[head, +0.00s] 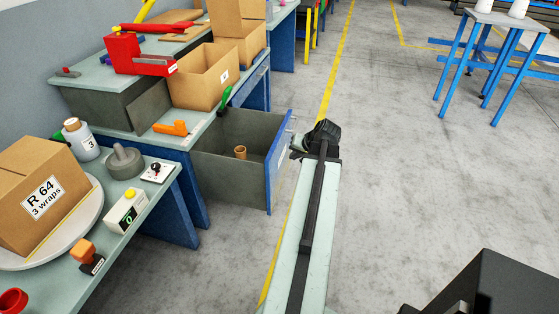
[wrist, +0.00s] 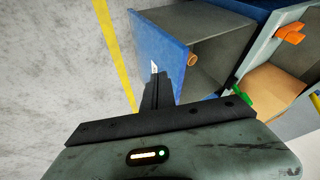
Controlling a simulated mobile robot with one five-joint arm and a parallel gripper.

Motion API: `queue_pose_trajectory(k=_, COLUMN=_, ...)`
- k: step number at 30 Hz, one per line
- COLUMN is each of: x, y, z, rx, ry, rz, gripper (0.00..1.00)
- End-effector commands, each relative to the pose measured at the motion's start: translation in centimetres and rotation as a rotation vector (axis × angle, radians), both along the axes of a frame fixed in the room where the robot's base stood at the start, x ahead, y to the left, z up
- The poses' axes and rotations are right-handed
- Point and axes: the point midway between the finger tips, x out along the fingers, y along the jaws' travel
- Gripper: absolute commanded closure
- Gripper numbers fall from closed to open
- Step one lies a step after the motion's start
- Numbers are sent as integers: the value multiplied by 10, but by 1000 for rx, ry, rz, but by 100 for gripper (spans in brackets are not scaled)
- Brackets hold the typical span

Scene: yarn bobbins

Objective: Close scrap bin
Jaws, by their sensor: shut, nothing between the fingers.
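The scrap bin (head: 225,185) is a grey drawer with a blue front, pulled out from under the bench. A brown bobbin or tube (head: 240,152) stands inside it. The bin's blue front (wrist: 150,35) and the tube (wrist: 193,58) also show in the wrist view. My gripper (head: 296,146) is at the outer side of the blue front, near its upper far end. In the wrist view my gripper (wrist: 158,84) is shut and empty, its tips by a white label on the front. I cannot tell whether they touch it.
The bench (head: 195,135) above the bin holds an orange tool (head: 172,128), a green-handled tool (head: 225,100) and an open cardboard box (head: 205,75). A nearer table holds a box marked R 64 (head: 40,195). The floor to the right (head: 420,180) is clear.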

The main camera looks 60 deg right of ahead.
Motion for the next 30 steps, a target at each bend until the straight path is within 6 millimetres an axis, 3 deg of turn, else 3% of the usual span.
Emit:
queue_pose_trajectory(k=15, x=59, y=-22, z=-90, rx=0, ry=1, rz=5, gripper=100)
queue_pose_trajectory(k=16, x=66, y=-18, z=-80, rx=0, ry=1, rz=7, gripper=100)
queue_pose_trajectory(k=21, x=87, y=-10, z=-78, rx=0, ry=2, rz=4, gripper=100)
queue_pose_trajectory(k=30, x=95, y=-7, z=-78, rx=0, ry=2, rz=4, gripper=100)
